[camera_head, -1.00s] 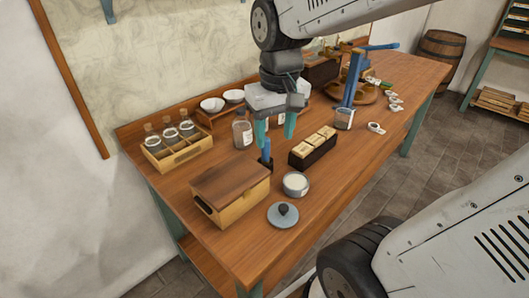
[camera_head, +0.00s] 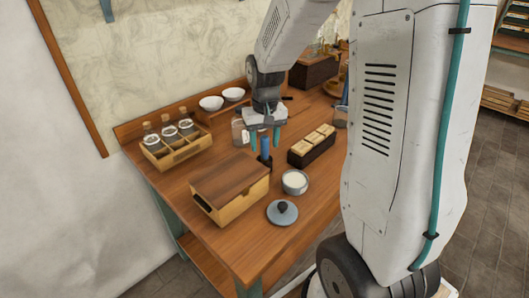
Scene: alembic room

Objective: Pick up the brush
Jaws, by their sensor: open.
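The brush looks to be the upright item with a blue handle (camera_head: 265,148) and a dark lower part, standing on the wooden table (camera_head: 330,188) behind the lidded wooden box. My gripper (camera_head: 265,140) is open above it, pointing down. Its two teal fingers hang on either side of the handle's upper part in the picture. I cannot tell whether they touch it or how they line up in depth.
The wooden box (camera_head: 235,203) stands just in front. A round pot (camera_head: 295,183) and a grey lid (camera_head: 282,212) lie to the right. A dark tray of blocks (camera_head: 311,148) is right of my gripper. A glass jar (camera_head: 240,132) is close behind, left. My arm hides the table's right side.

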